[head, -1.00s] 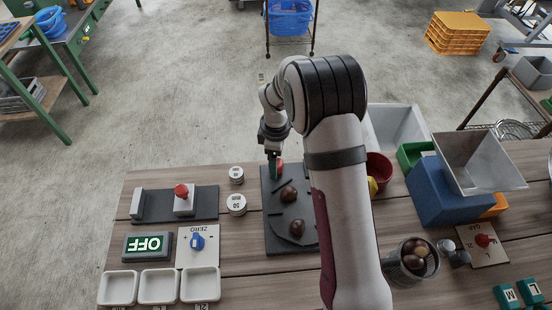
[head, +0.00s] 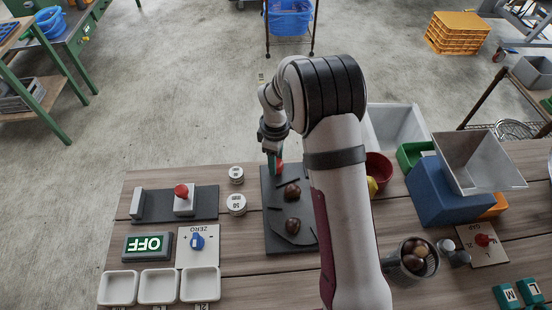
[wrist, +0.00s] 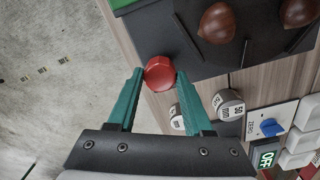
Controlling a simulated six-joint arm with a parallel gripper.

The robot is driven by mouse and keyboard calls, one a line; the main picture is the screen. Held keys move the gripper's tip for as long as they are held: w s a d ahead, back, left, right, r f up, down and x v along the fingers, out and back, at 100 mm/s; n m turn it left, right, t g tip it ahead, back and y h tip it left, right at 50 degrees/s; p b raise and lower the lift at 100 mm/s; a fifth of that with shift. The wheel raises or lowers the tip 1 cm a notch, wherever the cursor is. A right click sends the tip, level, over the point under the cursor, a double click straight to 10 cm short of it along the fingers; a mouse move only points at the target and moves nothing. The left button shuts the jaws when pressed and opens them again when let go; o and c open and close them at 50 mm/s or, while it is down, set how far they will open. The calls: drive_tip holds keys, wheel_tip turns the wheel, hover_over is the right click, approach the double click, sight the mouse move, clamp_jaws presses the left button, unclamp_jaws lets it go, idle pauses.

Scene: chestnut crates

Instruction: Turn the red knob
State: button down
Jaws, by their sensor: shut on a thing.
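The red knob (wrist: 160,73) is a faceted red cap at the edge of a dark board (head: 276,244). In the wrist view it lies between the tips of the two green fingers of my gripper (wrist: 160,76), and the gripper is shut on it. In the head view a bit of red shows beside the fingers of my gripper (head: 274,165) at the board's far end. Two brown chestnuts (head: 292,191) (head: 292,224) lie on the board. My arm covers the board's right side.
Left of the board are two round weights (head: 236,204), a grey slider with a red top (head: 181,191), a blue ZERO knob (head: 197,241), an OFF display (head: 147,246) and white trays (head: 200,284). Another red knob (head: 482,240) is on a right-hand panel. A blue box (head: 440,195) stands nearby.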

drive_tip(key=m, duration=1)
drive_tip(key=shift+w+m, duration=0.1)
drive_tip(key=shift+m, duration=2.1)
drive_tip(key=shift+c, duration=1.5)
unclamp_jaws()
